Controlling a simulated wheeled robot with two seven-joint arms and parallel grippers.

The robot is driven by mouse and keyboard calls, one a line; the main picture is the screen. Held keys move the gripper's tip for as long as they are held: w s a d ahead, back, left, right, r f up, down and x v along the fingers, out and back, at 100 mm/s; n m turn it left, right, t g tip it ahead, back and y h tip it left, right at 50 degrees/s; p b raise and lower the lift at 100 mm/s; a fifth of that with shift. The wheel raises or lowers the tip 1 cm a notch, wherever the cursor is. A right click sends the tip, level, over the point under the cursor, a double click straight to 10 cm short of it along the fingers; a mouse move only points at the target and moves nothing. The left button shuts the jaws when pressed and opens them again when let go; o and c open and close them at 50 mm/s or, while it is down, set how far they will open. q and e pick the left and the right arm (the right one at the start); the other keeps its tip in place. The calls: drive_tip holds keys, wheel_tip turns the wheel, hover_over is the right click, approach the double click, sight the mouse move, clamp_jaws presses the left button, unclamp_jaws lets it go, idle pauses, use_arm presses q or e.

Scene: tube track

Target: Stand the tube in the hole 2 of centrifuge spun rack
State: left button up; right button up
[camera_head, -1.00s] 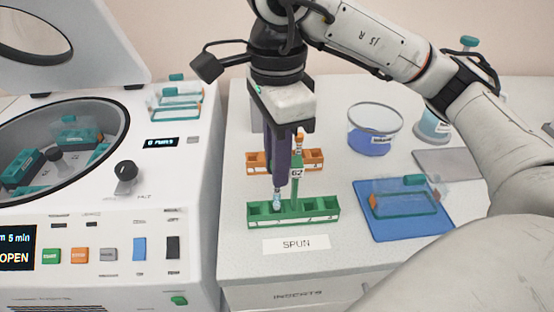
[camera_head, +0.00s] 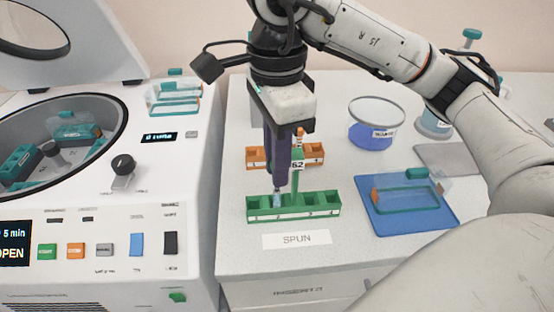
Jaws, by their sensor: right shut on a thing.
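The green spun rack (camera_head: 320,203) stands on the white bench behind a "SPUN" label. It has a row of square holes along its top. My right gripper (camera_head: 277,189) points straight down over the left half of the rack. It is shut on a small pale tube (camera_head: 278,200), which stands upright with its lower part down in a left-hand hole of the rack. The gripper hides the tube's upper part. I cannot tell the hole's number. My left gripper is not in view.
The open centrifuge (camera_head: 140,215) is on the left. A blue mat (camera_head: 415,224) with a clear box and a blue-filled tub (camera_head: 376,138) are on the right.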

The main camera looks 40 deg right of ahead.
drive_tip(key=o, duration=0.9)
wheel_tip(320, 180, up, 9)
drive_tip(key=shift+f+p, duration=0.1)
drive_tip(key=shift+p, duration=1.1)
drive_tip(key=shift+r, duration=0.7)
